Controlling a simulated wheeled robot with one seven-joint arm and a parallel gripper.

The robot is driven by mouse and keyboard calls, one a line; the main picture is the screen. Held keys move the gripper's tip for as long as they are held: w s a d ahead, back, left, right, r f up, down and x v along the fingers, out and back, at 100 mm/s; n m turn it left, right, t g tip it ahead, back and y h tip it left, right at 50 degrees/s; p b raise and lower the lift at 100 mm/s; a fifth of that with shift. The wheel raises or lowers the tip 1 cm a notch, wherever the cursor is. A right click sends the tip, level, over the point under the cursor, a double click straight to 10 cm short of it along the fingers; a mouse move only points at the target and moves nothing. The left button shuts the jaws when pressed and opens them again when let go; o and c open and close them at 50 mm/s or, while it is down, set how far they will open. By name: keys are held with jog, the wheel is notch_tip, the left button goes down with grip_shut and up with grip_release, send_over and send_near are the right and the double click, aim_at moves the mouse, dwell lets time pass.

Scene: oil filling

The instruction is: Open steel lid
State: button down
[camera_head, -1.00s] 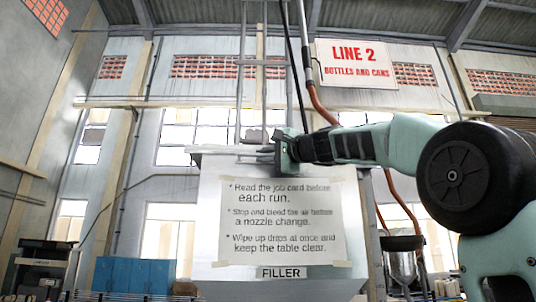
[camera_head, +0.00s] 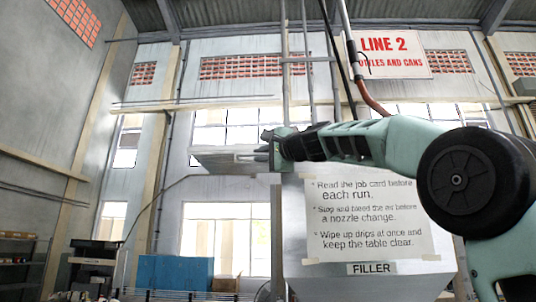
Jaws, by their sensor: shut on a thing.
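The steel lid (camera_head: 225,160) is a flat, pale grey piece at the middle of the view. My gripper (camera_head: 272,143) is shut on it at its right end, where a handle seems to be. The lid looks level and juts out to the left of the steel filler tank (camera_head: 290,225), past its upper left edge. My gripper and arm hide the tank's top edge and the lid's right end, so I cannot tell if the lid still touches the tank.
A notice sheet (camera_head: 368,220) and a FILLER label (camera_head: 372,268) are on the tank's front. Pipes (camera_head: 310,80) and an orange hose (camera_head: 372,100) rise above it. Blue cabinets (camera_head: 175,273) stand at the lower left. The space left of the lid looks clear.

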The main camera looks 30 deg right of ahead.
jog(key=shift+w+a, duration=0.1)
jog(key=shift+a, duration=0.1)
jog(key=c, duration=1.5)
grip_release()
jog(key=shift+d, duration=0.1)
jog(key=b+v, duration=0.8)
jog(key=v, duration=0.9)
